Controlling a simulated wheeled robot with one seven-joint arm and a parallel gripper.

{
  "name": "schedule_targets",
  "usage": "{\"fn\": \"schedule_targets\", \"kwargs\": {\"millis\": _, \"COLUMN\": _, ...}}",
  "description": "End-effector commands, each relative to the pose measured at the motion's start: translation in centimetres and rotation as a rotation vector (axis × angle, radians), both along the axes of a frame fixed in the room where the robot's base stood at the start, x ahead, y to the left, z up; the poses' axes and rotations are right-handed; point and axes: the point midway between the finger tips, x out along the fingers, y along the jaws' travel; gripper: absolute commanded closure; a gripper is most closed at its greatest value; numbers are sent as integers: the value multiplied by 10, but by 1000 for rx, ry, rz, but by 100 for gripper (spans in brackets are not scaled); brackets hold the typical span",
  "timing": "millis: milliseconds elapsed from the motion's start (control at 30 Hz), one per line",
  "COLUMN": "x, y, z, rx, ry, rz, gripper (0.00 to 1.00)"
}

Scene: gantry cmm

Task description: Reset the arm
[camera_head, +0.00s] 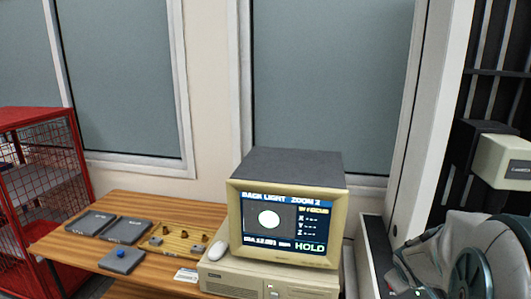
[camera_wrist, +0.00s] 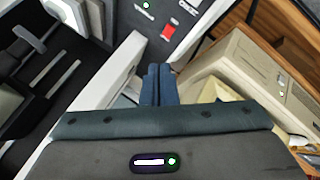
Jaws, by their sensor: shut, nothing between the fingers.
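My gripper (camera_wrist: 158,84) shows in the wrist view, with its two dark blue fingers together and nothing between them. The fingers point up the picture, between a grey panel with a red button (camera_wrist: 169,32) and a beige box (camera_wrist: 240,70). My gripper's fingers cannot be made out in the head view.
A red mesh cage (camera_head: 75,150) stands left.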

Motion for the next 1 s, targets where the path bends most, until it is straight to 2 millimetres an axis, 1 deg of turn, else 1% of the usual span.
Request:
{"fn": "schedule_targets", "kwargs": {"millis": 33, "x": -8, "y": 19, "z": 9, "rx": 16, "ry": -4, "rz": -30, "gripper": 100}}
{"fn": "schedule_targets", "kwargs": {"millis": 167, "x": -39, "y": 62, "z": 23, "rx": 102, "ry": 9, "rz": -123, "gripper": 100}}
{"fn": "schedule_targets", "kwargs": {"millis": 200, "x": -50, "y": 77, "z": 26, "rx": 136, "ry": 16, "rz": -146, "gripper": 100}}
{"fn": "schedule_targets", "kwargs": {"millis": 267, "x": -67, "y": 99, "z": 28, "rx": 193, "ry": 30, "rz": -176, "gripper": 100}}
{"fn": "schedule_targets", "kwargs": {"millis": 300, "x": -79, "y": 114, "z": 30, "rx": 235, "ry": 40, "rz": -192, "gripper": 100}}
{"fn": "schedule_targets", "kwargs": {"millis": 400, "x": -108, "y": 149, "z": 30, "rx": 340, "ry": 78, "rz": -217, "gripper": 100}}
{"fn": "schedule_targets", "kwargs": {"millis": 500, "x": -134, "y": 177, "z": 30, "rx": 430, "ry": 121, "rz": -224, "gripper": 100}}
{"fn": "schedule_targets", "kwargs": {"millis": 600, "x": -152, "y": 195, "z": 29, "rx": 495, "ry": 156, "rz": -225, "gripper": 100}}
{"fn": "schedule_targets", "kwargs": {"millis": 700, "x": -162, "y": 205, "z": 29, "rx": 530, "ry": 178, "rz": -224, "gripper": 100}}
{"fn": "schedule_targets", "kwargs": {"millis": 800, "x": -165, "y": 208, "z": 29, "rx": 539, "ry": 186, "rz": -225, "gripper": 100}}
{"fn": "schedule_targets", "kwargs": {"millis": 1000, "x": -165, "y": 207, "z": 29, "rx": 539, "ry": 186, "rz": -225, "gripper": 100}}
